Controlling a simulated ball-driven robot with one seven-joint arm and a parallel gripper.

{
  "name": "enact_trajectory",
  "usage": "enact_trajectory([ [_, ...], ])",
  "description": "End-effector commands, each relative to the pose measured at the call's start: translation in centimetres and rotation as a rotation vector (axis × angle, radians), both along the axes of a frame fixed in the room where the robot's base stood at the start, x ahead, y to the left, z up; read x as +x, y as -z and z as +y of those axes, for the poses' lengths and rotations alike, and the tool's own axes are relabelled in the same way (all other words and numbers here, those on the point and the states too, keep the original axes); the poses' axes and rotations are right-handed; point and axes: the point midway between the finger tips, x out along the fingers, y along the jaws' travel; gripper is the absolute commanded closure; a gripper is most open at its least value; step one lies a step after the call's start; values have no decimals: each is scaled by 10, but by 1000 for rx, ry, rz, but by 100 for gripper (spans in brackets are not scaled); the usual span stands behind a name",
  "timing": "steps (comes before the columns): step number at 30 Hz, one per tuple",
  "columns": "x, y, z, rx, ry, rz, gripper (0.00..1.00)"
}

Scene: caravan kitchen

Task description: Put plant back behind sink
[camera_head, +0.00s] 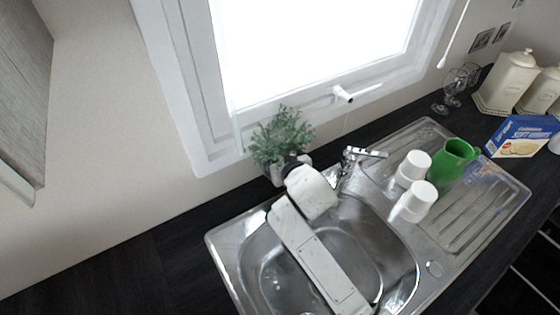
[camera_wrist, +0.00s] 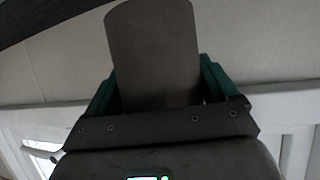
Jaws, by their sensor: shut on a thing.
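The green leafy plant (camera_head: 282,138) is upright in a small light pot (camera_head: 275,174), behind the left part of the steel sink (camera_head: 222,243) and in front of the window. My gripper (camera_head: 292,165) reaches across the sink and is shut on the pot; my wrist hides part of the pot. In the wrist view, a grey surface that looks like the pot (camera_wrist: 152,50) fills the space between the two teal fingers. The leaves do not show there. I cannot tell whether the pot touches the counter.
The tap (camera_head: 352,165) stands just right of my wrist. Two white cups (camera_head: 414,168) and a green jug (camera_head: 455,160) are on the drainer. A blue box (camera_head: 520,135), glasses (camera_head: 455,85) and cream canisters (camera_head: 510,80) are farther right. The dark counter (camera_head: 150,250) left of the sink is clear.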

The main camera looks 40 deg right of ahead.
Motion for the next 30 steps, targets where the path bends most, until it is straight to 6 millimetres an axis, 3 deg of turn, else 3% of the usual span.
enact_trajectory([
  [5, 3, 2, -5, -2, -1, -4, 75],
  [15, 3, 35, -5, -2, 0, -2, 75],
  [30, 3, 40, -5, -2, -1, -3, 75],
])
